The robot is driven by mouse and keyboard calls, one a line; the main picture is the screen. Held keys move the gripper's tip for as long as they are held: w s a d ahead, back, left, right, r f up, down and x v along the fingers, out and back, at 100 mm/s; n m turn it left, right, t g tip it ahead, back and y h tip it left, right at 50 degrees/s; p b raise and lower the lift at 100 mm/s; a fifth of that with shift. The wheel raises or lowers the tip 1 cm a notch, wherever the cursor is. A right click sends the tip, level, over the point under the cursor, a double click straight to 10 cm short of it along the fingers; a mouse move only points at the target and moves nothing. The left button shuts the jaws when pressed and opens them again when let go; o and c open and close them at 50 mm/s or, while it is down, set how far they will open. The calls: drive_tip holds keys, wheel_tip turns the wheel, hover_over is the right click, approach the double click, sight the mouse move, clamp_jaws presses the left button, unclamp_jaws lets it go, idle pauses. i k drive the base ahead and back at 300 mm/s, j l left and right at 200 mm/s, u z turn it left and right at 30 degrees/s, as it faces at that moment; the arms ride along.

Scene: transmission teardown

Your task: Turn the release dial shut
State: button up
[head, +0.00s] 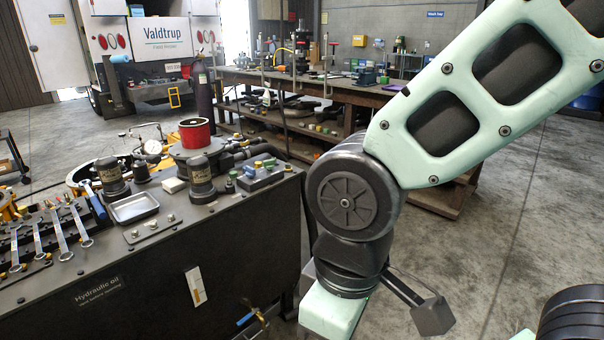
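No part is clearly recognisable as the release dial. A dark hydraulic oil tank (110,293) stands at the left, with fittings on its top. A small box with green and dark knobs (262,174) sits at the top's right end. A round white gauge (153,147) stands behind the tank top. A tap with a blue handle (246,319) is low on the tank's front. My arm comes down from the upper right, and its wrist runs off the bottom edge, right of the tank. My gripper is out of the picture.
Several wrenches (57,235), a metal tray (134,208) and a red cylinder (195,133) are on or by the tank top. A long workbench (350,93) with tools stands behind. A truck (160,45) is at back left. Bare concrete floor (530,220) lies right.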

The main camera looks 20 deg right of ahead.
sight(269, 164)
drive_tip(key=i+l+u, duration=0.25)
drive_tip(key=i+l, duration=0.75)
